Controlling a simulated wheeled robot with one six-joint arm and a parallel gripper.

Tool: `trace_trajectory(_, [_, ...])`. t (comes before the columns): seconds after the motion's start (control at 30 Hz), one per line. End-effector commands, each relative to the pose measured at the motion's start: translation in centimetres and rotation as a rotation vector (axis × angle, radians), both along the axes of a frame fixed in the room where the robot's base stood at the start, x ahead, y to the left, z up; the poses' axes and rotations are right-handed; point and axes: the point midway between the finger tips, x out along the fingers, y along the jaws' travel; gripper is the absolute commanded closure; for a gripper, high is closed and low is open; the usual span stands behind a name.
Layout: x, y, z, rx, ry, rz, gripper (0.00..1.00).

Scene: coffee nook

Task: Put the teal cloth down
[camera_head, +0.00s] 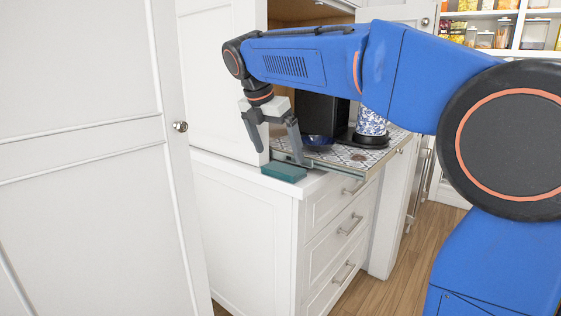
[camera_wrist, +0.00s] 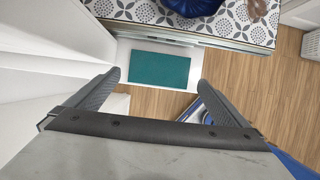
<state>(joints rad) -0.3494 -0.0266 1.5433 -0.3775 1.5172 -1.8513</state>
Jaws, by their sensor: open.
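The teal cloth (camera_head: 284,171) lies flat as a small folded block on the white counter top, near its front corner. It also shows in the wrist view (camera_wrist: 159,69), ahead of my fingers and centred between them. My gripper (camera_head: 276,153) is open and empty above the cloth, with its fingers spread and pointing down. In the wrist view my gripper (camera_wrist: 160,82) has a wide gap between its fingers, and the cloth appears apart from both.
A patterned tray (camera_head: 365,158) beside the cloth holds a blue bowl (camera_head: 316,142) and a black machine with a blue-and-white container (camera_head: 371,122). A white door (camera_head: 85,150) stands at left. Drawers (camera_head: 340,225) lie below the counter, and wooden floor (camera_head: 425,240) is open at right.

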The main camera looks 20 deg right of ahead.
Motion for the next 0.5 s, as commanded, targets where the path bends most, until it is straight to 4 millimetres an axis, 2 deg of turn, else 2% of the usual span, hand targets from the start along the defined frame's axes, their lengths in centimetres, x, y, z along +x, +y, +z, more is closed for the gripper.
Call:
trace_trajectory(0.2, [-0.8, 1.2, 3.6, 0.001, -0.003, 0.001, 0.0])
trace_trajectory(0.5, [-1.4, 1.9, 5.7, 0.0, -0.001, 0.0, 0.0])
